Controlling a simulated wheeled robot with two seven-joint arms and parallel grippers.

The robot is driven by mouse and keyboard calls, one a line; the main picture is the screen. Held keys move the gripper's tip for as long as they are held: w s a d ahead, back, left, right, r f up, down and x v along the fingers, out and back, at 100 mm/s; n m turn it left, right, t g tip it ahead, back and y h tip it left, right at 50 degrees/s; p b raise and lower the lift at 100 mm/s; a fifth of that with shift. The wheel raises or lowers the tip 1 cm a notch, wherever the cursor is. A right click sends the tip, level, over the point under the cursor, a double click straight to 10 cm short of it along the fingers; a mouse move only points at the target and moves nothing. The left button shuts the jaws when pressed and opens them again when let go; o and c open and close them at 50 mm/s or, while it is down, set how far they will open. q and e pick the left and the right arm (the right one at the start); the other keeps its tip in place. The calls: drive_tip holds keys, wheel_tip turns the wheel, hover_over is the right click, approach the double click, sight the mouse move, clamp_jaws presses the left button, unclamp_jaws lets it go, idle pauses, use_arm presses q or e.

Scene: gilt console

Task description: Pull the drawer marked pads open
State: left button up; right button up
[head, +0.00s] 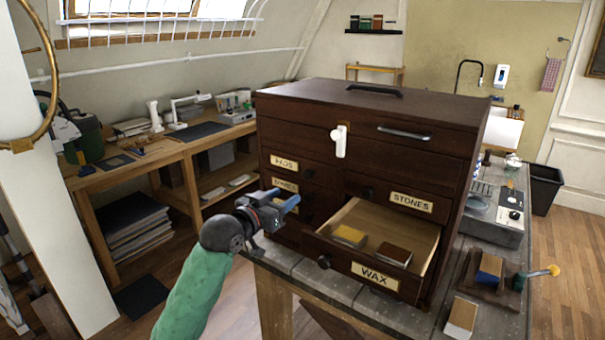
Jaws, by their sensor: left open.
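A dark brown wooden chest (300,104) of small drawers stands on the workbench. The drawer marked pads (284,163) is in its left column, flush with the front, with a dark round knob (308,173) at its right. A second labelled drawer (285,185) sits just below; its label is hard to read. My left gripper (287,200) is open and empty in front of the chest's left column, lower than the pads label and knob. It hides part of the lower left drawers. My right gripper is not in view.
The wax drawer (375,275) stands open at lower right, holding a yellow block (349,236) and a brown block (394,254). The stones drawer (411,202) is shut. A white latch (340,141) hangs on the upper front. A brush-like block (461,317) lies on the bench at right.

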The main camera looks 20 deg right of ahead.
sight(306, 175)
use_arm(q)
drive_tip(key=shift+h, duration=0.3)
drive_tip(key=w+d+p, duration=0.1)
drive_tip(key=d, duration=0.1)
drive_tip(key=w+d+r+p, duration=0.2)
drive_tip(key=w+d, duration=0.1)
drive_tip(key=shift+d+r, duration=0.2)
drive_tip(key=shift+d, duration=0.1)
drive_tip(key=shift+p+x, duration=0.3)
drive_tip(key=shift+x, duration=0.6)
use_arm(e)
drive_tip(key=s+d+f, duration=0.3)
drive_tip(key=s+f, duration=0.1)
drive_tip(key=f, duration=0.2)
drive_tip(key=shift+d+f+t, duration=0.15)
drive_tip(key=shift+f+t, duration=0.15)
use_arm(q)
drive_tip(key=shift+f, duration=0.15)
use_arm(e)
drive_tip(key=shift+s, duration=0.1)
use_arm(q)
drive_tip(key=shift+a, duration=0.1)
clamp_jaws()
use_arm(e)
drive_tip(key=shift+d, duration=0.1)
